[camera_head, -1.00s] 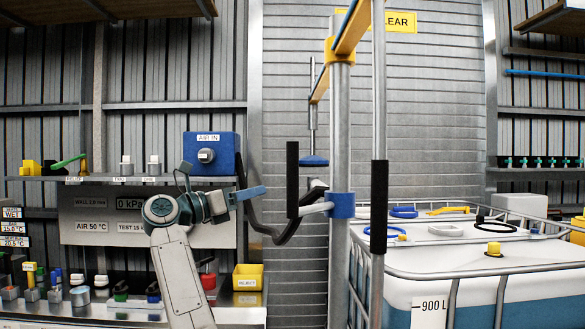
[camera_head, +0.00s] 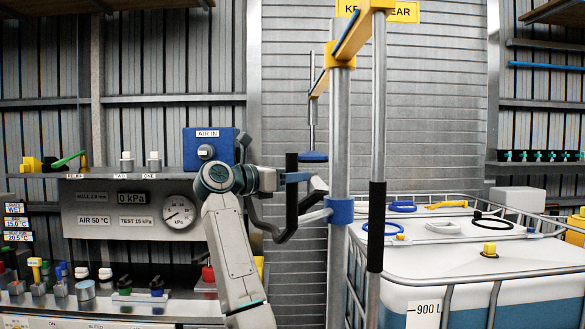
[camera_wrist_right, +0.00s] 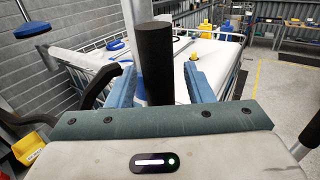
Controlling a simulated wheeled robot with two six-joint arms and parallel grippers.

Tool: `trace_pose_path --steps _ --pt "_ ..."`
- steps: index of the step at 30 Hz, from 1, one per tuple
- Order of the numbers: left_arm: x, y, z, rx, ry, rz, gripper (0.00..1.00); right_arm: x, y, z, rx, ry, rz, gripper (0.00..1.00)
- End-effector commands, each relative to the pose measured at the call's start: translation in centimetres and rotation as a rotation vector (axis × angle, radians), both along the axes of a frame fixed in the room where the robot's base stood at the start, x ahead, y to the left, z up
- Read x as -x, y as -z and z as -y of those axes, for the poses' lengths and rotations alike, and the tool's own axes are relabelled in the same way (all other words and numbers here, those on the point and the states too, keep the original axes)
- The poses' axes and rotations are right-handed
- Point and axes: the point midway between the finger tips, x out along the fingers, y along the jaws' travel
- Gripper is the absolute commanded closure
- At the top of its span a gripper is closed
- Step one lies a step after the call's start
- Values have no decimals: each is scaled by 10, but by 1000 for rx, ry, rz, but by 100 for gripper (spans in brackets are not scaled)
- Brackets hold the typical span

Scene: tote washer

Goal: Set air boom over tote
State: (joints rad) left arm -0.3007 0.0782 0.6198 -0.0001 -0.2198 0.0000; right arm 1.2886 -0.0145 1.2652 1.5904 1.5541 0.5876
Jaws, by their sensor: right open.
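The air boom has a yellow beam (camera_head: 352,30) on a steel post (camera_head: 340,110) with a blue collar (camera_head: 340,211). A black upright handle (camera_head: 291,205) stands out from the collar on the left. My right gripper (camera_head: 300,177) is at this handle. In the right wrist view, the open blue fingers (camera_wrist_right: 159,88) stand on either side of the black handle (camera_wrist_right: 155,50), with gaps visible. A rod with a blue disc (camera_head: 313,157) hangs from the beam's far end. The white tote (camera_head: 470,262), in a metal cage, stands right of the post. My left gripper is out of view.
A black hose (camera_head: 262,222) runs from the blue AIR IN box (camera_head: 209,150) toward the post. A rod with a black sleeve (camera_head: 376,226) hangs near me. A panel with a gauge (camera_head: 179,212) and a bench with small fittings lie left.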

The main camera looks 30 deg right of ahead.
Motion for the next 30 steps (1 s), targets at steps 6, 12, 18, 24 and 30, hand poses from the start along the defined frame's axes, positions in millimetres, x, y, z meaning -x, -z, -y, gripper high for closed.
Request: trace_pose_path --steps 6,12,18,24,30 --pt "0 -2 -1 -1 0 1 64 0 1 4 1 0 0 53" --pt "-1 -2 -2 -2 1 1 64 0 1 4 1 0 0 71" --pt "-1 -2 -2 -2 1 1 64 0 1 4 1 0 0 100" --pt "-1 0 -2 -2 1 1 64 0 1 3 1 0 0 100" --pt "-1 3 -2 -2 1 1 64 0 0 3 2 -1 1 100"
